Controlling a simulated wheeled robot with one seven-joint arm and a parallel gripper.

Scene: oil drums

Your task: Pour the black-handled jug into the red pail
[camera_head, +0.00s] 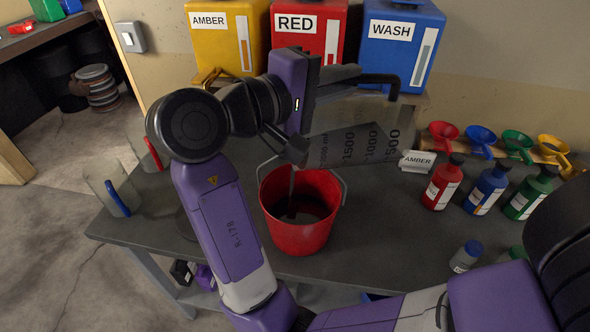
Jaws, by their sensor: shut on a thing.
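The clear jug (352,142) with printed volume marks is tipped onto its side above the red pail (300,238). Its mouth end is at the left, partly hidden by my arm. My gripper (362,80) is shut on the jug's black handle (394,80), above the jug body. A thin dark stream (292,190) hangs from the mouth end down into the pail. The pail stands upright on the dark table (385,240), and its inside looks dark. The level in the jug is hard to make out.
Yellow (225,45), red (308,35) and blue (400,45) labelled containers stand behind. Capped bottles (443,185) and coloured funnels (480,140) are at right. Two other clear jugs, with blue (118,198) and red (152,153) handles, stand at the left edge.

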